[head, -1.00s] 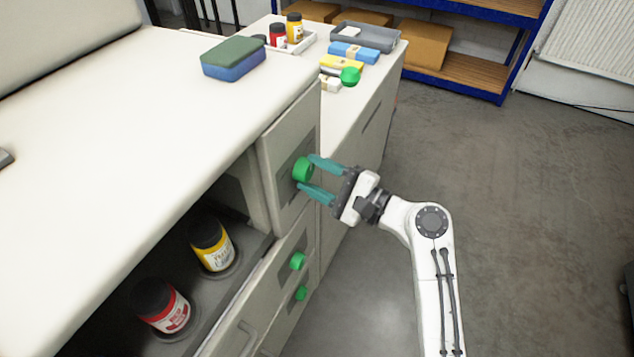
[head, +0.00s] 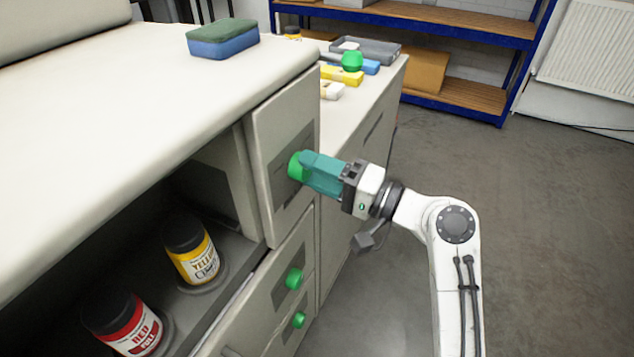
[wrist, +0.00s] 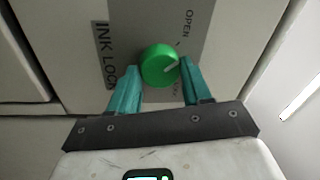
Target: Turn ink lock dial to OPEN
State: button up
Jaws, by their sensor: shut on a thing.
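The ink lock dial (head: 295,165) is a round green knob on a grey plate on the upper front panel of the white cabinet. In the wrist view the dial (wrist: 158,64) has a pale pointer line aimed to the right and slightly up. The label INK LOCK (wrist: 104,55) is at its left, and the word OPEN (wrist: 188,24) is at the upper right, apart from the line's end. My gripper (head: 307,166) is shut on the dial, its teal fingers on either side of it; the gripper (wrist: 158,70) hides part of the plate below.
Two other green knobs (head: 293,278) (head: 298,320) sit lower on the cabinet. Red (head: 126,325) and yellow (head: 193,254) ink jars stand in the open bay at left. A sponge (head: 223,39) lies on top. The floor at right is clear.

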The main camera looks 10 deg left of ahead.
jog(key=shift+f+n+b, duration=0.1)
jog(key=shift+n+b, duration=0.5)
jog(key=shift+n, duration=0.3)
jog(key=o, duration=1.1)
jog(key=shift+c, duration=0.2)
jog(key=r+v, duration=0.1)
jog(key=v, duration=0.9)
jog(key=shift+d+f+p, duration=0.3)
jog(key=shift+d+f, duration=0.15)
